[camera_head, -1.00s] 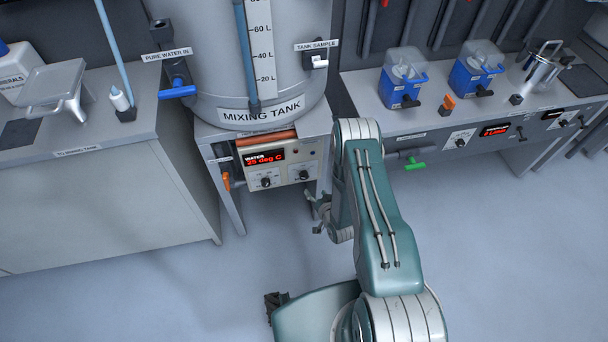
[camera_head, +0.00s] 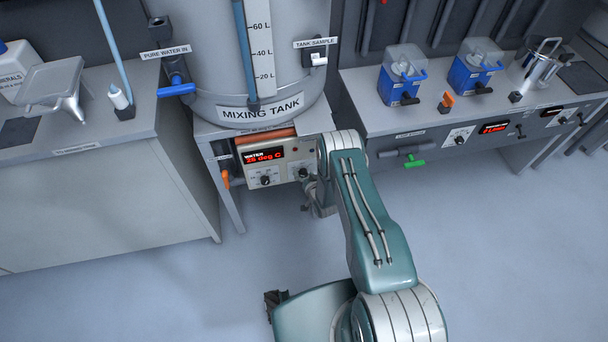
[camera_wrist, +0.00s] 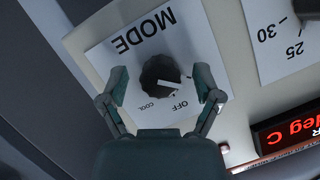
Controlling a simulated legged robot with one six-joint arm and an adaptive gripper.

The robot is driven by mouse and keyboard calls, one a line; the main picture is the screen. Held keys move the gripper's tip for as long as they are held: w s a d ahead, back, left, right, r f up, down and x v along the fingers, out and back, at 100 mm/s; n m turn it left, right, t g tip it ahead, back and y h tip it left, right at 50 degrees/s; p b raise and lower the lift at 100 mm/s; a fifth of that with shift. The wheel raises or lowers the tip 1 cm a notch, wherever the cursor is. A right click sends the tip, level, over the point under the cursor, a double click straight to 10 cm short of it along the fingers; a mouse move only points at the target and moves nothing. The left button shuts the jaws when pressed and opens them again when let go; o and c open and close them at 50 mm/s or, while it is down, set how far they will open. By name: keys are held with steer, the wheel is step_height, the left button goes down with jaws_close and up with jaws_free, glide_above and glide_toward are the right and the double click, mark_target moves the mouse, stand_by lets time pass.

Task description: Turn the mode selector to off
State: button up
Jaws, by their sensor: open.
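The mode selector (camera_wrist: 161,78) is a black round knob with a white pointer line, on a white plate marked MODE, OFF and COOL. In the wrist view the plate appears upside down, and the pointer line lies on the knob's side towards OFF; its exact setting is hard to tell. My gripper (camera_wrist: 162,88) is open, with one finger on either side of the knob and a gap to each. In the head view, the control panel (camera_head: 277,172) sits under the mixing tank; the selector is at its right end, partly hidden by my arm.
A red display (camera_wrist: 288,130) and a second dial's plate (camera_wrist: 272,40) lie beside the selector plate. The mixing tank (camera_head: 207,105) stands above the panel. An orange-handled valve (camera_head: 225,179) is left of the panel, a green-handled one (camera_head: 414,162) to the right. The floor is clear.

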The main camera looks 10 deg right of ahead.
jaws_close()
steer(key=c, duration=1.1)
jaws_free()
steer(key=shift+c, duration=0.2)
steer(key=m+y, duration=0.2)
steer(key=m, duration=0.1)
steer(key=shift+d+m+t, duration=0.15)
steer(key=shift+m+t, duration=0.15)
steer(key=shift+t, duration=0.1)
steer(key=m+y, duration=0.1)
steer(key=m, duration=0.2)
steer(key=shift+f+m+t+y, duration=0.1)
steer(key=shift+m+t+y, duration=0.2)
steer(key=shift+t, duration=0.1)
steer(key=shift+d, duration=0.1)
